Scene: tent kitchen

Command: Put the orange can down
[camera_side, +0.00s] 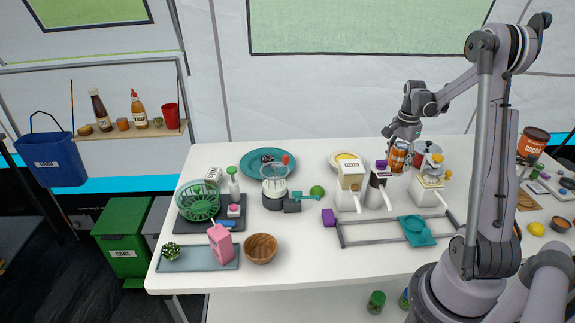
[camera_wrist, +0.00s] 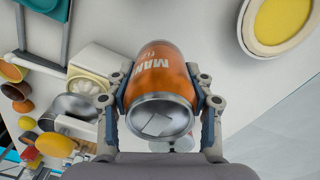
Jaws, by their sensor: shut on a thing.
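The orange can (camera_side: 398,156) is in my gripper (camera_side: 400,144), above the back right part of the white table (camera_side: 300,272). In the wrist view the can (camera_wrist: 159,75) fills the middle, with its label lettering and silver end showing. My gripper's fingers (camera_wrist: 160,98) are shut on both sides of it. In the side view, the can's lower end overlaps the white dispensers in front. I cannot tell from these views whether it touches the table.
White dispensers (camera_side: 350,180) stand close in front of the can. A metal pot (camera_side: 427,152) is just right of it. A plate with yellow contents (camera_side: 346,159) lies to its left, also in the wrist view (camera_wrist: 280,20). A teal tray (camera_side: 417,230) lies nearer the front.

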